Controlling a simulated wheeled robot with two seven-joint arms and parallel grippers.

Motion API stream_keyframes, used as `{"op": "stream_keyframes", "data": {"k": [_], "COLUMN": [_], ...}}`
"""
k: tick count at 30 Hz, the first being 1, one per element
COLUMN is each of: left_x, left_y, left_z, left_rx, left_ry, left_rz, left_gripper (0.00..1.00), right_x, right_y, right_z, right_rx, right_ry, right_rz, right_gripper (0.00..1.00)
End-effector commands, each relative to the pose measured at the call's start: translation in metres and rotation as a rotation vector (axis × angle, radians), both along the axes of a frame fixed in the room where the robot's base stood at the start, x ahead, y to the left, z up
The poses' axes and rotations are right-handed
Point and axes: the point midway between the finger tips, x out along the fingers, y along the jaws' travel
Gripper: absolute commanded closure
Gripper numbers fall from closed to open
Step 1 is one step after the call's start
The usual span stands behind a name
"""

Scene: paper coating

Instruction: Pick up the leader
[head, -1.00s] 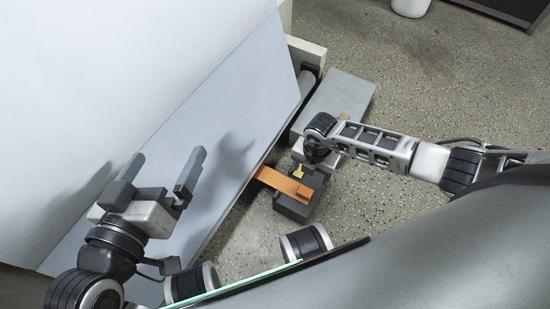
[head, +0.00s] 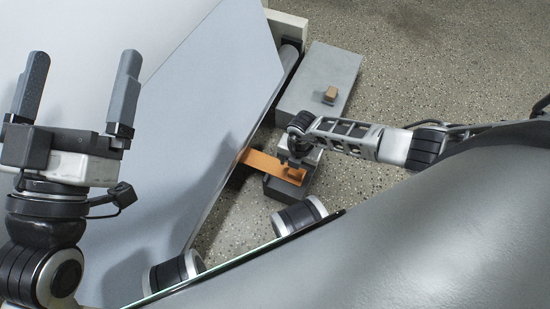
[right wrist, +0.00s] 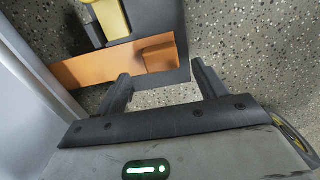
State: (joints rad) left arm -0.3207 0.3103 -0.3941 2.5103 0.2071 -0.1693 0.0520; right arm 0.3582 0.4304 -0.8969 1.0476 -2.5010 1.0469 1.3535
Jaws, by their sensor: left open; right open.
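The leader appears to be the orange strip (head: 268,163). It reaches from the edge of the large pale sheet onto a dark grey block (head: 293,188). In the right wrist view the strip (right wrist: 92,68) lies flat, its broader end just beyond my fingertips. My right gripper (right wrist: 163,88) is open and empty there, its fingers spread on either side of bare floor. My left gripper (head: 84,62) is open and empty, raised over the sheet at the left.
The large pale sheet (head: 200,105) fills the left. A grey box (head: 318,68) with a small tan block (head: 330,94) stands beyond my right arm. A yellow piece (right wrist: 112,18) sits by the strip. Speckled floor (head: 430,55) is open at the upper right.

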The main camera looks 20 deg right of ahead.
Motion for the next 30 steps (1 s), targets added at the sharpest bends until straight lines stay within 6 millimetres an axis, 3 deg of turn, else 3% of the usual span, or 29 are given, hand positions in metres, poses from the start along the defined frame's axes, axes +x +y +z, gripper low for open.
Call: {"op": "stream_keyframes", "data": {"k": [1,7,17,23,30], "left_x": [-0.001,-0.013,-0.018,-0.018,-0.018], "left_y": [0.000,-0.002,-0.003,-0.003,-0.003], "left_z": [0.004,0.034,0.044,0.044,0.044], "left_rx": [0.022,0.084,0.098,0.097,0.097], "left_ry": [-0.090,-0.376,-0.453,-0.451,-0.451], "left_rz": [0.006,0.025,0.030,0.030,0.028], "left_gripper": [0.00,0.00,0.00,0.00,0.00], "right_x": [-0.001,-0.001,-0.001,-0.001,-0.001], "right_y": [-0.001,-0.002,-0.002,-0.002,-0.002], "right_z": [-0.014,-0.034,-0.036,-0.036,-0.036], "right_rx": [0.000,0.001,0.000,0.000,0.001], "right_ry": [0.001,-0.001,0.000,0.000,-0.001], "right_rz": [-0.001,0.000,0.000,0.000,0.000], "right_gripper": [0.29,0.29,0.29,0.79,0.79]}}
